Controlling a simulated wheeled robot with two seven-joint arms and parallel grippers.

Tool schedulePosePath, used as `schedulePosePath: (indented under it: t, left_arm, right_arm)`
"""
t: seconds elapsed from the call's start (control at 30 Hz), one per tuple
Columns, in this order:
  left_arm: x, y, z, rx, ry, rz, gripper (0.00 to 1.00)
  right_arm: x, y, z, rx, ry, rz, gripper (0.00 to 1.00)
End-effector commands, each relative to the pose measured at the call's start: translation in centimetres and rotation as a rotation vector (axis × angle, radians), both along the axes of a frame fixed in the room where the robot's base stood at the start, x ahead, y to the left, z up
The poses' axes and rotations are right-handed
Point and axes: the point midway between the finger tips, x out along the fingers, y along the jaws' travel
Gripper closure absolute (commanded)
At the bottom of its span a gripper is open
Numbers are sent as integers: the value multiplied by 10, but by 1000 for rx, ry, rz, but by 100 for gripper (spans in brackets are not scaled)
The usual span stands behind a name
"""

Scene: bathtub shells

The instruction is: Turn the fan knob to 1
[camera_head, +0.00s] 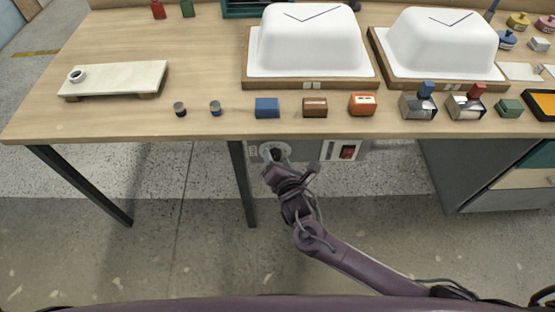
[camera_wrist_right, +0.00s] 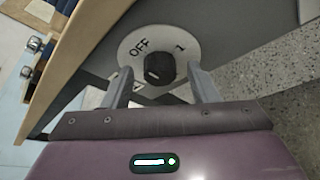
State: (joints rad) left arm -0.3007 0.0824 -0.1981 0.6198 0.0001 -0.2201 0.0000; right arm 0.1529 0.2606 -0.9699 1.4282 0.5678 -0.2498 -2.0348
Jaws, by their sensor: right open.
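The fan knob (camera_wrist_right: 158,69) is a black round knob on a pale dial plate (camera_wrist_right: 185,42) marked OFF and 1, under the table's front edge. In the right wrist view, my right gripper (camera_wrist_right: 157,78) is open, with one finger on each side of the knob. Whether the fingers touch it is not clear. In the head view, the right gripper (camera_head: 275,160) reaches up to the dial (camera_head: 265,149) and covers most of the knob. The knob's pointer is too dark to read. My left gripper is not in view.
A red switch (camera_head: 347,152) sits on the panel right of the dial. The wooden table (camera_head: 200,60) overhangs it, with two white tub shells (camera_head: 310,40) and several small blocks on top. A table leg (camera_head: 241,185) stands left of the gripper. A grey cabinet (camera_head: 455,175) is at right.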

Motion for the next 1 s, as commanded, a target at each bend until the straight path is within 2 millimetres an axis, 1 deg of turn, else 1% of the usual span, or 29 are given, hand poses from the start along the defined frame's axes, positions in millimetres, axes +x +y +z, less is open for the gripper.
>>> schedulePosePath:
  t: [0.13,0.17,0.4,0.5,0.77,1.0]
  left_arm:
    - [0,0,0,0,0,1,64]
    - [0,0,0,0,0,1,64]
    - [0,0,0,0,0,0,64]
    - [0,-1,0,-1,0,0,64]
    - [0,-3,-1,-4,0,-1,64]
    - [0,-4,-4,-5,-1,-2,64]
  right_arm:
    - [0,0,0,0,0,0,46]
    - [0,0,0,0,0,0,49]
    - [0,0,0,0,0,0,80]
    - [0,0,0,0,0,0,91]
    - [0,-1,-1,29,0,0,91]
    - [0,-3,-2,153,-2,-1,91]
